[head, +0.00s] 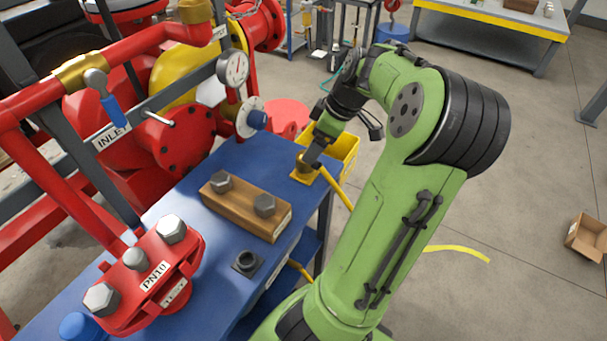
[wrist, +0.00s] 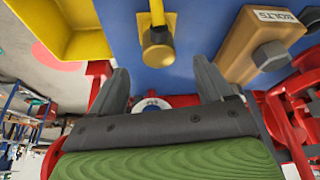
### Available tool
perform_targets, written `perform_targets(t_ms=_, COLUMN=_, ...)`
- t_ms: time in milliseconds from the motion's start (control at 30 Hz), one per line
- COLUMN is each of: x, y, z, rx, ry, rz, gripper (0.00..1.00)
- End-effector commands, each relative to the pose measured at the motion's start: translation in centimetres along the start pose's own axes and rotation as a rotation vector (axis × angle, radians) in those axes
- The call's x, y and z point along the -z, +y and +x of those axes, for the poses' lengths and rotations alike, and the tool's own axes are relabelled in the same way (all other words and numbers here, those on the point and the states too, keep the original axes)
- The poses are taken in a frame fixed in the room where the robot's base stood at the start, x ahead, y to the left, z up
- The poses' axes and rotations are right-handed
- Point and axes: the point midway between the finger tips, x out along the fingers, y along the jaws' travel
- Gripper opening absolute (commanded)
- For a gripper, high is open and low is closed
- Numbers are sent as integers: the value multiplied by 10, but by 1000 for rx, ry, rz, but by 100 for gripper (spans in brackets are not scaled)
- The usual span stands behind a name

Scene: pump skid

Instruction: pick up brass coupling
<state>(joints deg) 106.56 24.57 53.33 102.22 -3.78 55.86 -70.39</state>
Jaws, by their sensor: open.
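The brass coupling (head: 302,163) sits on a small yellow pad (head: 300,178) near the far right edge of the blue bench. A yellow hose (head: 338,188) runs from it over the bench edge. In the wrist view the coupling (wrist: 158,57) shows its dull brass end, ahead of the gap between the fingertips. My gripper (head: 312,152) is at the coupling, partly covering it in the head view. In the wrist view my gripper (wrist: 160,76) is open, one finger on each side, with nothing between. I cannot tell how far the fingertips are from the coupling.
A wooden block with bolts (head: 240,212) lies on the blue bench (head: 205,255), nearer than the coupling. A yellow bin (head: 345,147) stands just beyond the bench edge. A black socket (head: 247,262) is nearer.

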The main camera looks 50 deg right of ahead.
Motion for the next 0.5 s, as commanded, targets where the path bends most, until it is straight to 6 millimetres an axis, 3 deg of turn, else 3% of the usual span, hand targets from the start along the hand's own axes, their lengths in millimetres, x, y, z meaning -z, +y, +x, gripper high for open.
perform_targets(t_ms=333, x=4, y=1, z=58, rx=3, ry=1, rz=-1, gripper=80)
perform_targets(t_ms=500, x=5, y=1, z=66, rx=-1, ry=-1, rz=1, gripper=80)
